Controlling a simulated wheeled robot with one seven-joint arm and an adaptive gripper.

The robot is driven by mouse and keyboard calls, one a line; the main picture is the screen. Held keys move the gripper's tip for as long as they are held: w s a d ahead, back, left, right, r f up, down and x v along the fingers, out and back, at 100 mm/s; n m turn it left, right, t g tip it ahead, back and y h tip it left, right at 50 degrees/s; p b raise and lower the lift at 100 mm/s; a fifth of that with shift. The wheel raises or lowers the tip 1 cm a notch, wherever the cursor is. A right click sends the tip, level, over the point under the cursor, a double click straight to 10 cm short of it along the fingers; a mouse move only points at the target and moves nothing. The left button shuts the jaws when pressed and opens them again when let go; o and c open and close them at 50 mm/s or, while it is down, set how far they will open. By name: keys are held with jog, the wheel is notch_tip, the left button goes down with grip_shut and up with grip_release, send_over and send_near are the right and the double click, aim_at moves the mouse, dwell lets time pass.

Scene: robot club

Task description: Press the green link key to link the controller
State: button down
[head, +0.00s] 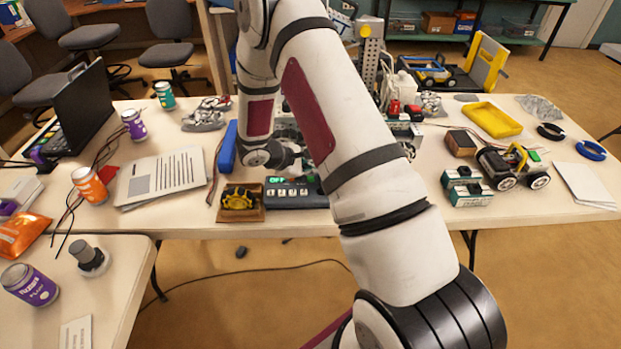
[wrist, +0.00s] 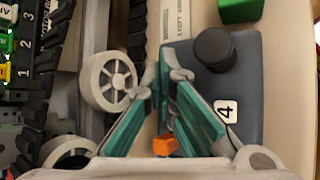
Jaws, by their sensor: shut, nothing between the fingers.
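The controller (head: 292,192) is a dark box near the table's front edge, with a lit green display reading what looks like OFF and a row of white number keys. My forearm covers its right end in the head view. In the wrist view a dark grey casing (wrist: 245,85), seemingly the controller's end, shows a black knob and a white 4 label. My gripper (wrist: 166,76) is shut and empty, its teal-padded fingers above the casing's left side. I cannot make out the green link key for sure, nor whether anything is touched.
A green block (wrist: 240,9) lies beyond the casing. A grey spoked wheel (wrist: 110,82) and a black numbered strip (wrist: 30,70) are left of my fingers. A yellow-black gadget on a wooden base (head: 240,202) stands left of the controller; a blue bar (head: 227,147) lies behind it.

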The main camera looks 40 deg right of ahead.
aim_at(312, 180)
jog(key=shift+f, duration=0.25)
jog(key=shift+f+b, duration=0.3)
jog(key=shift+f, duration=0.1)
dwell(0.6)
jog(key=shift+r, duration=0.15)
jog(key=shift+r+p, duration=0.35)
jog(key=shift+r, duration=0.35)
jog(key=shift+r+p, duration=0.95)
jog(key=shift+r, duration=1.55)
